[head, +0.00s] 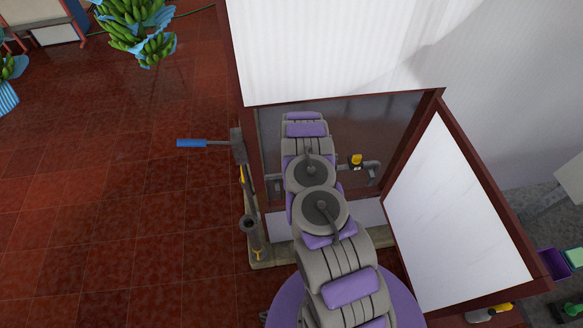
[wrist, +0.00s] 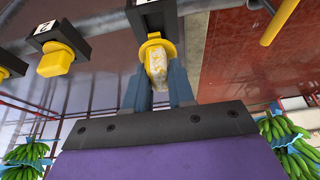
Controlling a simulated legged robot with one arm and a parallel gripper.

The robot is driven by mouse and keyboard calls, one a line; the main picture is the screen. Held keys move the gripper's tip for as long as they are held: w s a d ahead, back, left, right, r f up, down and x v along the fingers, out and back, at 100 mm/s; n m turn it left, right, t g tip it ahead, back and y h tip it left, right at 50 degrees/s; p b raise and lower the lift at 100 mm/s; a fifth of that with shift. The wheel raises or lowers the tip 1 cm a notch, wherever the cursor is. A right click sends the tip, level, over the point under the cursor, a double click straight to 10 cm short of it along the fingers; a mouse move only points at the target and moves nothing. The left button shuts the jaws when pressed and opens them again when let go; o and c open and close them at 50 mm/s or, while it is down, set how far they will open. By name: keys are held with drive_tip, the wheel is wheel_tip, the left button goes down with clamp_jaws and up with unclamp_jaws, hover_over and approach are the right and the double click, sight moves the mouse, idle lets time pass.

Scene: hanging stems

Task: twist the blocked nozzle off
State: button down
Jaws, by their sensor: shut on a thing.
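In the wrist view, a yellow nozzle with a pale, crusted tip (wrist: 157,66) sits in a black labelled holder (wrist: 151,16). The blue-grey fingers of my gripper (wrist: 158,88) are on either side of the crusted nozzle and shut on it. The nozzle's collar still sits against the holder. In the head view my arm covers the gripper and this nozzle. A clean yellow nozzle (wrist: 62,60) hangs from another black holder to the left in the wrist view. One yellow nozzle (head: 356,160) shows on the grey pipe (head: 373,169) in the head view.
White panels in dark red frames (head: 455,215) stand behind and to the right of the pipe. A lever with a blue handle (head: 192,143) juts left from an upright pipe. Banana bunches (head: 135,30) hang at the upper left. The red tiled floor (head: 110,200) is open on the left.

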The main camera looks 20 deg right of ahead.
drive_tip(key=shift+r, duration=0.15)
drive_tip(key=shift+r+p, duration=1.85)
drive_tip(key=shift+r, duration=0.65)
drive_tip(key=shift+f, duration=0.1)
